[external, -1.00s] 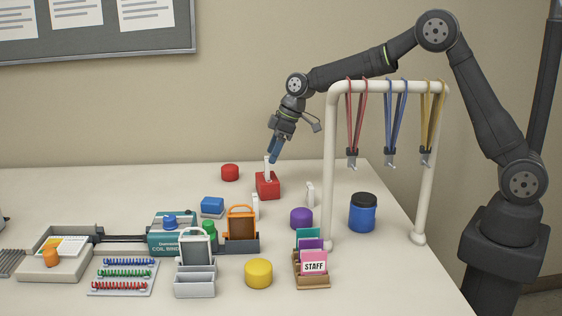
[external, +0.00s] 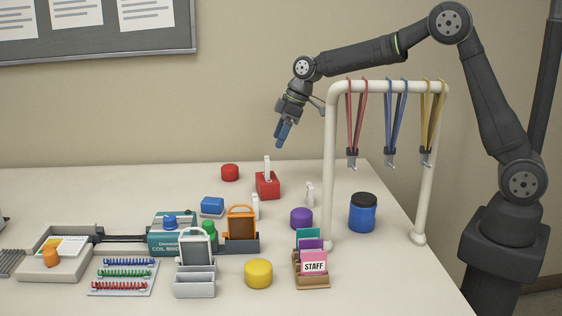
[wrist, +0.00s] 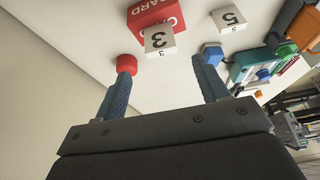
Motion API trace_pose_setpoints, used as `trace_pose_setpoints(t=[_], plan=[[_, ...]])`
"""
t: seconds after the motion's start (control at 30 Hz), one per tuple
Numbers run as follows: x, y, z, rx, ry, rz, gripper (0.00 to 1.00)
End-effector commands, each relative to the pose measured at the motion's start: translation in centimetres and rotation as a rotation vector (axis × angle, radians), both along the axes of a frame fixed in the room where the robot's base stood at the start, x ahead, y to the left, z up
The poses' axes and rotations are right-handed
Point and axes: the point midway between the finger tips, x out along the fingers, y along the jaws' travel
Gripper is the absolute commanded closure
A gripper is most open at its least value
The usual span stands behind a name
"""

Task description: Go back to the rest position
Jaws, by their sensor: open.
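My gripper (external: 282,134) is open and empty in the external view. It hangs in the air above the table, over the red block (external: 268,187) with a white tag (external: 267,167) standing upright in it. In the wrist view the two blue fingers (wrist: 160,90) are spread apart with nothing between them. The red block (wrist: 153,14) and the white tag marked 3 (wrist: 159,40) show beyond the fingertips.
The lanyard rack (external: 331,170) with red, blue and yellow lanyards stands close to the right of my gripper, below my forearm. A red cylinder (external: 230,172), purple cylinder (external: 301,218) and blue jar (external: 363,213) stand on the table. The coil binder (external: 172,240) is left.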

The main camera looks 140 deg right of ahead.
Motion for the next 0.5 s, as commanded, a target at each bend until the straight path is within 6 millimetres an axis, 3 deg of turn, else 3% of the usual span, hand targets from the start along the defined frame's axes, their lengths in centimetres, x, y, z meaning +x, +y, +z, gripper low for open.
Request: trace_pose_setpoints(t=[0.5], plan=[[2.7,-2.7,-9.4,0.003,0.001,0.002,0.33]])
